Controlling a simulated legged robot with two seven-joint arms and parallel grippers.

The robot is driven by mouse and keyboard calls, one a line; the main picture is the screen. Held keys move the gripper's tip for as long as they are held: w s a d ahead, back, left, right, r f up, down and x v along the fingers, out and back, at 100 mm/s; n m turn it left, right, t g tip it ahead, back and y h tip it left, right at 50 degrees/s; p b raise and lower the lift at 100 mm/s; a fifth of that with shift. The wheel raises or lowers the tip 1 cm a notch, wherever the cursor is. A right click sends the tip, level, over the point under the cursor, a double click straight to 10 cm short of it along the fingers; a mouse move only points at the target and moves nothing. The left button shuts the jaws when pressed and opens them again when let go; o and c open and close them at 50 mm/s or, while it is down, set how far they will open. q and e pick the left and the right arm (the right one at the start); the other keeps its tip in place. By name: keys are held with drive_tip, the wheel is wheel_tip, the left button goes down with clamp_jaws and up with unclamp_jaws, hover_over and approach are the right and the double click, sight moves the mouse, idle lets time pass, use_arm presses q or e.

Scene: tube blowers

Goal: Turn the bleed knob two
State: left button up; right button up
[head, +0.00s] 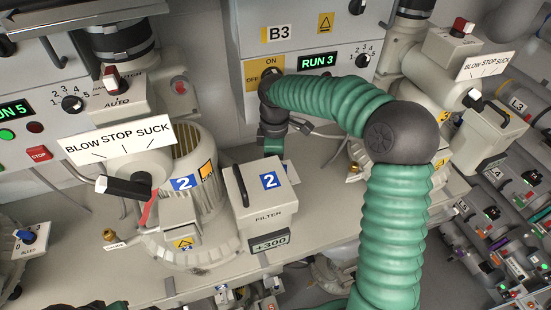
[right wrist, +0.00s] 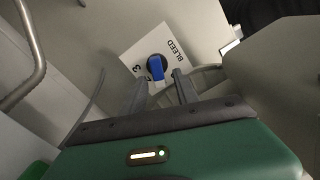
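In the right wrist view a blue bleed knob (right wrist: 157,67) on a black round base sits on a white plate (right wrist: 139,50) marked BLEED and 3. My right gripper (right wrist: 159,80) is open, its two fingers apart on either side of the near end of the knob. I cannot tell whether they touch it. In the head view my right arm bends left and down behind the filter box marked 2 (head: 262,198), which hides the fingertips and this knob. The blower marked 2 (head: 190,160) stands left of that box. My left gripper is not in view.
Another blue bleed knob (head: 26,237) is at the far left. A black lever (head: 125,187) juts out below the BLOW STOP SUCK sign (head: 118,141). In the right wrist view a curved metal pipe (right wrist: 30,60) is at the left and grey walls are close on both sides.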

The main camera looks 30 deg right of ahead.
drive_tip(key=shift+s, duration=0.3)
drive_tip(key=shift+s+r, duration=0.1)
drive_tip(key=shift+s, duration=0.2)
drive_tip(key=shift+s+d, duration=0.1)
drive_tip(key=shift+d, duration=0.55)
drive_tip(key=shift+c, duration=1.1)
drive_tip(key=shift+w+d+f, duration=0.25)
drive_tip(key=shift+w+d, duration=0.05)
drive_tip(key=shift+d, duration=0.25)
clamp_jaws()
drive_tip(key=shift+s+a+r, duration=0.1)
drive_tip(key=shift+s+a, duration=0.05)
drive_tip(key=shift+a, duration=0.35)
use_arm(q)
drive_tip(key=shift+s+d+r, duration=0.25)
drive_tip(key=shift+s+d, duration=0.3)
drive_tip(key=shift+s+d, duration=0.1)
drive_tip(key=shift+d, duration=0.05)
use_arm(e)
drive_tip(key=shift+d+r, duration=0.1)
drive_tip(key=shift+d, duration=0.05)
